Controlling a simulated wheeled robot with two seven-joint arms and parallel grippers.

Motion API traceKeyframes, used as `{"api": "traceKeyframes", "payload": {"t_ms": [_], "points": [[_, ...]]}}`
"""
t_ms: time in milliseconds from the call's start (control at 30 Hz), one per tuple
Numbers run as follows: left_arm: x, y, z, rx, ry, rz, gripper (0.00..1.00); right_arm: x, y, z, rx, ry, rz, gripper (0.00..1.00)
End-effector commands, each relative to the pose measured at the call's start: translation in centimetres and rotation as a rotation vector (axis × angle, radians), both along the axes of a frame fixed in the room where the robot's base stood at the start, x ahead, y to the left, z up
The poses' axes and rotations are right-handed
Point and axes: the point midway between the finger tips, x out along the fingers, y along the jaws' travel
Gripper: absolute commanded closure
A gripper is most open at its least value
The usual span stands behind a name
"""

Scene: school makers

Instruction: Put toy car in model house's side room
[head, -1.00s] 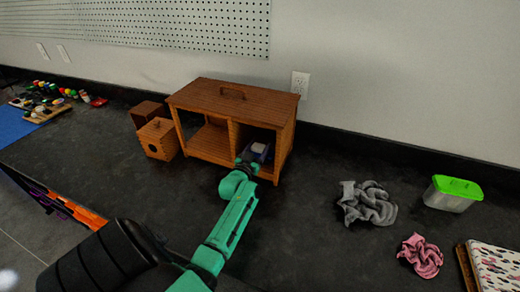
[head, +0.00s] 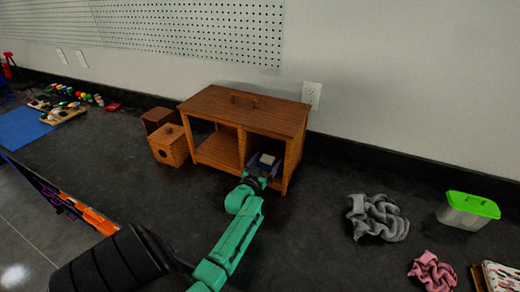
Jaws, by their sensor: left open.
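The model house (head: 245,103) is a brown wooden box with a handle on top, standing against the wall, with two open compartments in front. The toy car (head: 265,162), dark blue-purple with a pale top, is in the right compartment, near its opening. My left gripper (head: 256,180) is at the front of that compartment, right by the car. It is open; its fingertips are small here, and I cannot tell whether they touch the car. The left compartment looks empty. My right gripper is out of view.
Two small wooden boxes (head: 170,146) stand left of the house. A grey cloth (head: 377,217), a pink cloth (head: 433,271) and a green-lidded container (head: 467,210) lie to the right. Colourful small items (head: 62,103) sit far left. The dark counter in front of the house is mostly clear.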

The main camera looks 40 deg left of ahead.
Motion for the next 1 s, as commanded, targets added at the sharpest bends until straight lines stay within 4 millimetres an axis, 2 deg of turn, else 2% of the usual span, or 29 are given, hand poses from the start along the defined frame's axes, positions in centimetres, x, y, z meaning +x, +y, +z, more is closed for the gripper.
{"api": "traceKeyframes", "payload": {"t_ms": [300,500,633,1000], "points": [[-6.6,-2.1,-0.2,-0.002,0.003,0.002,0.06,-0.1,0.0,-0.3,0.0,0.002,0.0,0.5],[-9.6,-3.0,-0.1,-0.002,0.002,0.001,0.06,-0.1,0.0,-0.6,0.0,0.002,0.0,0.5],[-10.1,-3.2,0.0,-0.002,0.0,0.001,0.06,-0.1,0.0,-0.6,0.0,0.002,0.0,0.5],[-10.1,-3.2,0.1,-0.001,0.0,0.001,0.06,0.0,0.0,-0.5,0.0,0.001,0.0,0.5]]}}
